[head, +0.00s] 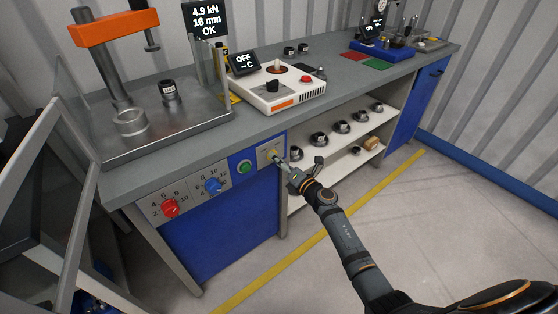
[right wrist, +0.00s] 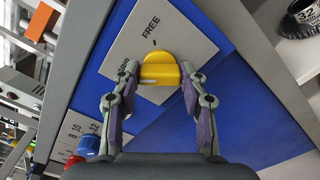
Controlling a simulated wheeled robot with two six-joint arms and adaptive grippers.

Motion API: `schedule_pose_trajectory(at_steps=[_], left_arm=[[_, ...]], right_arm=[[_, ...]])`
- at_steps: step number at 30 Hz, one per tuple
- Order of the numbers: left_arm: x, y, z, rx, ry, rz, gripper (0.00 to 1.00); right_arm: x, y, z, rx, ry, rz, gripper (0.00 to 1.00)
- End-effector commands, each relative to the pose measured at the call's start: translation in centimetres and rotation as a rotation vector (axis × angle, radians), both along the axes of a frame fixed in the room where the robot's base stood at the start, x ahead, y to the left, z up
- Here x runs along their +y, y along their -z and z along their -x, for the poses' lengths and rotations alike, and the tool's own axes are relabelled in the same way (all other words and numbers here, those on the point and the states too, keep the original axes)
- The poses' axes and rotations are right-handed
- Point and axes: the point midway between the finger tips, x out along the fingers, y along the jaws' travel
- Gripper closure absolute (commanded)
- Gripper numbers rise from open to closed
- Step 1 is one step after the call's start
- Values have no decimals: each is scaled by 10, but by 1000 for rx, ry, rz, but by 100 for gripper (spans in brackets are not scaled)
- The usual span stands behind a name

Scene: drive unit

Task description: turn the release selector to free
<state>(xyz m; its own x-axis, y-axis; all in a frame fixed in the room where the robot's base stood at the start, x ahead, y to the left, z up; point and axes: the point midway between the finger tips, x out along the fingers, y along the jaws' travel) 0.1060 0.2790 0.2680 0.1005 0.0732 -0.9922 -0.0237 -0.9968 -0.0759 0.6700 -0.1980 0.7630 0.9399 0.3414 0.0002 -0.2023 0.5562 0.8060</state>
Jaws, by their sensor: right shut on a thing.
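The release selector is a yellow knob (right wrist: 160,69) on a grey label plate (right wrist: 137,30) on the blue cabinet front. The plate reads FREE above the knob, and a second word to its left is partly hidden by a finger. A small dark mark sits on the plate just above the knob. My right gripper (right wrist: 159,74) is shut on the knob, one finger at each side. In the head view my right gripper (head: 282,163) reaches the plate (head: 266,150) at the right end of the control panel and hides part of the knob. My left gripper is out of view.
A green button (head: 244,167), a blue dial (head: 213,186) and a red dial (head: 170,208) lie left of the selector. Open shelves (head: 330,152) with several round parts are to its right. The bench top (head: 205,140) overhangs above. The floor in front is clear.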

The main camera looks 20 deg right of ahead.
Motion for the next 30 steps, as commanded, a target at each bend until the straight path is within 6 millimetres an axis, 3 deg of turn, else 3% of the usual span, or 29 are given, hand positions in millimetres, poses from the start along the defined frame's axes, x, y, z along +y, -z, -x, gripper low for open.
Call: schedule_pose_trajectory(at_steps=[30], left_arm=[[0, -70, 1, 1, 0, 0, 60]], right_arm=[[0, -1, 0, 312, 1, -853, 88]])
